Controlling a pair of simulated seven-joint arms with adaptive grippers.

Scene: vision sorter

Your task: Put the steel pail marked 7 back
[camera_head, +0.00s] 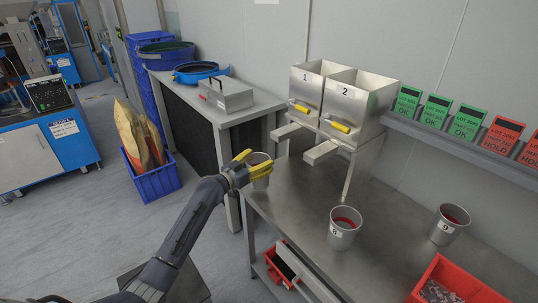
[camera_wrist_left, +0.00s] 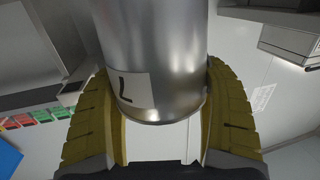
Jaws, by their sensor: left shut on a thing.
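My left gripper (camera_head: 255,166) has its yellow fingers shut around a steel pail (camera_head: 261,157) at the left end of the steel table (camera_head: 291,195). The pail is roughly upright; I cannot tell whether its base touches the tabletop. In the left wrist view the pail (camera_wrist_left: 165,60) fills the middle between the yellow fingers (camera_wrist_left: 160,122), and its white label shows a turned mark that fits a 7. The pail's contents are hidden. My right gripper is not in view.
A pail with red contents (camera_head: 342,236), its number unclear, and pail 9 (camera_head: 449,226) stand on the table. Steel hoppers 1 (camera_head: 308,88) and 2 (camera_head: 350,105) with chutes stand behind. A red bin (camera_head: 432,272) is front right. Clear tabletop lies between the held pail and the others.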

